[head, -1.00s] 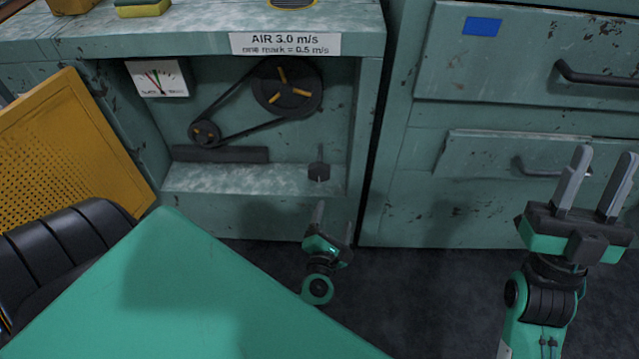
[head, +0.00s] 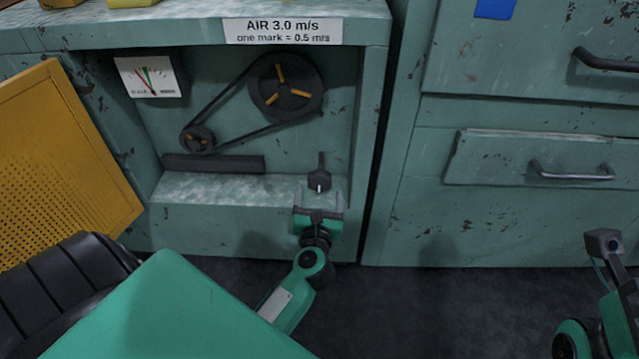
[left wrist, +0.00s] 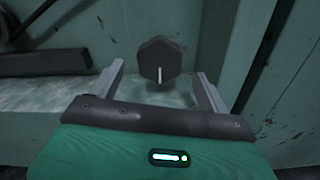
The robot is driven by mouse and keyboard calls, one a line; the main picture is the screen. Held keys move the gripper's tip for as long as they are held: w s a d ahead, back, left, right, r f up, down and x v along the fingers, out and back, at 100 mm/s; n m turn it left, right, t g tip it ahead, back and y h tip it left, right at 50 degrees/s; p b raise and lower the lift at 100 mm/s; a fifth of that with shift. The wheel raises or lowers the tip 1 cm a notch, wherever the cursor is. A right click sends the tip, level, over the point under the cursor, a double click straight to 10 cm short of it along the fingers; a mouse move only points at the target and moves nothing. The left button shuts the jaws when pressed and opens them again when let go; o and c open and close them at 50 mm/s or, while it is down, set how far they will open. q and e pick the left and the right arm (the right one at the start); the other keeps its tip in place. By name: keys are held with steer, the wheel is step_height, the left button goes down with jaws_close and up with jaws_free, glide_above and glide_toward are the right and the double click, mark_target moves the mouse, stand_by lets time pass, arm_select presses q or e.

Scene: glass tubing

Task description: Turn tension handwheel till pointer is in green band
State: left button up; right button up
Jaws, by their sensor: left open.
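The tension handwheel is a dark hexagonal knob (head: 318,181) with a pale mark, low at the right of the open bay. It shows large in the left wrist view (left wrist: 163,58), its pale mark pointing down. My left gripper (head: 319,192) is open just in front of the knob. In the left wrist view its fingers (left wrist: 159,72) stand on either side of the knob, with visible gaps. The gauge (head: 148,77) has a white face with red and green marks; its pointer is too small to read against the green band.
A belt runs from a large pulley (head: 285,87) to a small pulley (head: 197,139). A dark bar (head: 213,164) lies above the bay's ledge (head: 230,190). A yellow perforated panel (head: 60,165) leans at left. Drawers (head: 540,160) stand at right.

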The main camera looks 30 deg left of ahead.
mark_target(319, 184)
arm_select(q)
steer(key=shift+b+x, duration=0.55)
steer(key=shift+x, duration=2.25)
steer(key=shift+c, duration=0.2)
steer(key=c, duration=1)
